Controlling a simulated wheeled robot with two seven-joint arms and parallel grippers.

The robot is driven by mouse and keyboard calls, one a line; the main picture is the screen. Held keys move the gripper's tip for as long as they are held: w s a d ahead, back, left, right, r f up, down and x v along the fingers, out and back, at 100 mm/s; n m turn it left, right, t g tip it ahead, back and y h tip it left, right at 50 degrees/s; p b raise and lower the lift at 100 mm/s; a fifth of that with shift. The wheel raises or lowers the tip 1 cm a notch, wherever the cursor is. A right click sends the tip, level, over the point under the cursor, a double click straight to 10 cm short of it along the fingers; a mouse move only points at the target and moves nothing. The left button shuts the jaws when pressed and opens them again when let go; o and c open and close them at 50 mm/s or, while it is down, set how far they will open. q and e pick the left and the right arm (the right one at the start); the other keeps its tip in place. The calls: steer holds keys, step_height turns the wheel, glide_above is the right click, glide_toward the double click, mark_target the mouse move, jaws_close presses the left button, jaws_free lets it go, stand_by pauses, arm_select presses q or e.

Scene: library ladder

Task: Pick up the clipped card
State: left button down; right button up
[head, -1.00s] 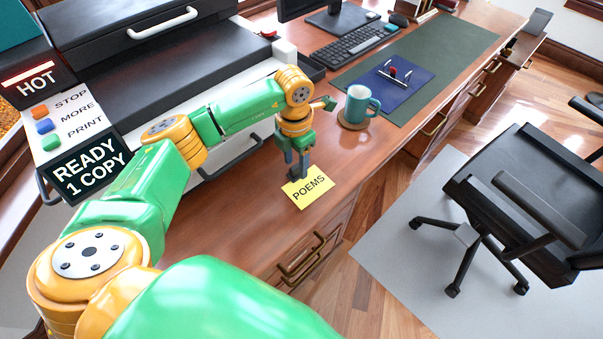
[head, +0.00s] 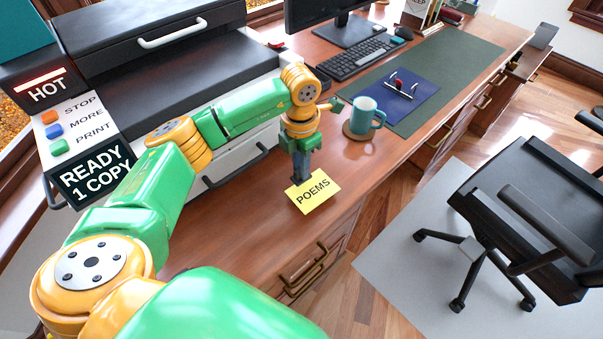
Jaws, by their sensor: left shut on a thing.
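The clipped card (head: 315,193) is yellow and reads "POEMS". It shows in the head view near the front edge of the wooden desk. My left gripper (head: 299,180) points down at the card's upper left edge and is shut on it there. The clip itself is hidden by the fingers or too small to make out. I cannot tell whether the card touches the desk or is a little above it. My right gripper is not in view.
A teal mug (head: 364,115) stands on a coaster just right of my left gripper. A blue folder (head: 399,92) lies on a green desk mat (head: 452,62). A copier (head: 180,80) stands behind my arm. A black office chair (head: 530,200) is at the right.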

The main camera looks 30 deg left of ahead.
arm_select(q)
steer(key=s+d+r, duration=0.1)
steer(key=s+r, duration=0.9)
steer(key=s, duration=0.4)
steer(key=w+d+m+p, duration=0.1)
steer(key=m, duration=0.9)
steer(key=w+d+r+m+p, duration=0.1)
steer(key=m, duration=1)
steer(key=w+d+r+m+p, duration=0.1)
steer(key=m, duration=0.9)
steer(key=shift+w+d+p, duration=0.15)
steer(key=shift+d+p, duration=0.2)
